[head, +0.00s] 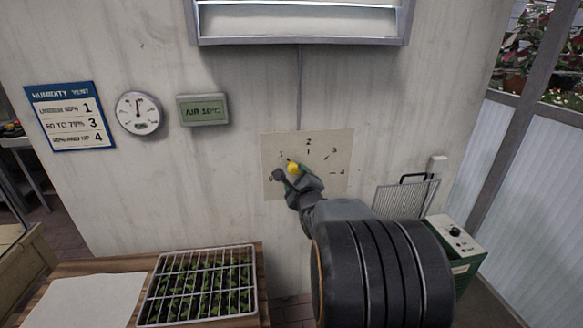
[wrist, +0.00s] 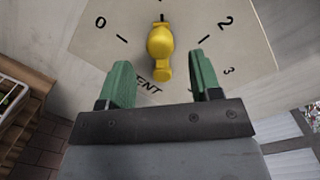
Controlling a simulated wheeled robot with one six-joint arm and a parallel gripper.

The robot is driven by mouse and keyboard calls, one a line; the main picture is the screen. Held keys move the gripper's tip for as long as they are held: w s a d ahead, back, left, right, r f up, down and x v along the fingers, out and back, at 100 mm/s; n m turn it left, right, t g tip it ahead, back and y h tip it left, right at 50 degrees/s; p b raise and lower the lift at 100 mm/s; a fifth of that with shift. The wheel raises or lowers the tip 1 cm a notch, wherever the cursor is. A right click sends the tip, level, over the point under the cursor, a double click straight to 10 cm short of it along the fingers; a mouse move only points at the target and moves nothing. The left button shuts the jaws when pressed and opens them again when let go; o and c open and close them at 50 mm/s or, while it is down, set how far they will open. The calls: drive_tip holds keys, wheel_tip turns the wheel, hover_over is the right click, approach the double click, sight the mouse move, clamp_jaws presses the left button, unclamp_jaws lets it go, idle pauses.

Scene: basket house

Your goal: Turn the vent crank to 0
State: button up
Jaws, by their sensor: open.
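The yellow vent crank (wrist: 160,45) sits on a pale dial plate (wrist: 100,50) on the wall. In the wrist view its upper end points up at a tick between the 0 at left and the 2 at right. In the head view the yellow crank (head: 293,169) shows near the 1 on the plate (head: 341,139). My gripper (wrist: 160,62) is open, with one green finger on each side of the crank's lower part, apart from it. In the head view my gripper (head: 297,180) covers the lower middle of the plate.
A humidity/vent sign (head: 70,115), a round gauge (head: 139,114) and an air display reading about 18°C (head: 203,110) hang left of the plate. A seedling tray under a wire grid (head: 200,287) stands below left. A green box (head: 455,240) stands at right.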

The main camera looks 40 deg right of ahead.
sight(294, 172)
drive_tip(key=p+x, duration=0.1)
drive_tip(key=x, duration=0.6)
drive_tip(key=shift+a, duration=0.1)
drive_tip(key=shift+c, duration=0.2)
clamp_jaws()
